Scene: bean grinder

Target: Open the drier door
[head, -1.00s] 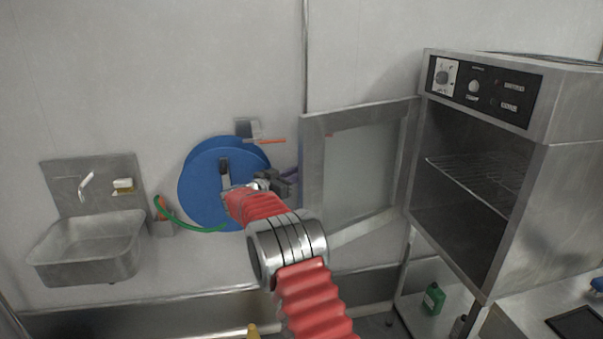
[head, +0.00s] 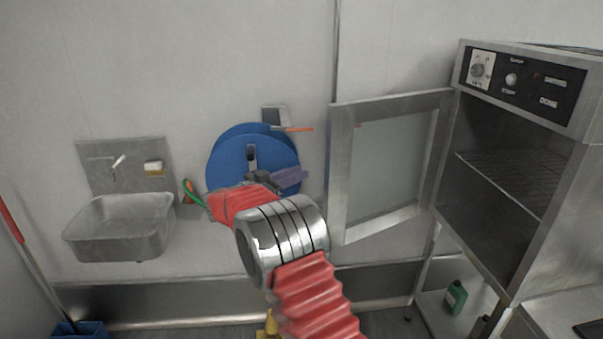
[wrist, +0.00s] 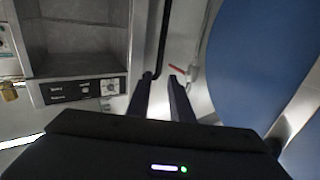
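The drier (head: 560,180) is a steel cabinet at the right of the head view, with a black control panel (head: 525,85). Its door (head: 385,160), a steel frame around a pale pane, stands wide open, swung out to the left of the cabinet. The drier's open cavity shows a wire rack. My gripper (head: 291,177) is left of the door, in front of a blue reel, and looks apart from the door. In the wrist view its two fingers (wrist: 161,95) are spread with nothing between them. The drier body (wrist: 80,70) shows there at upper left.
The blue hose reel (head: 228,160) is on the wall behind my gripper. A steel sink (head: 120,228) is at the left. A green bottle (head: 455,296) stands below the drier. A blue bucket (head: 80,330) is at lower left.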

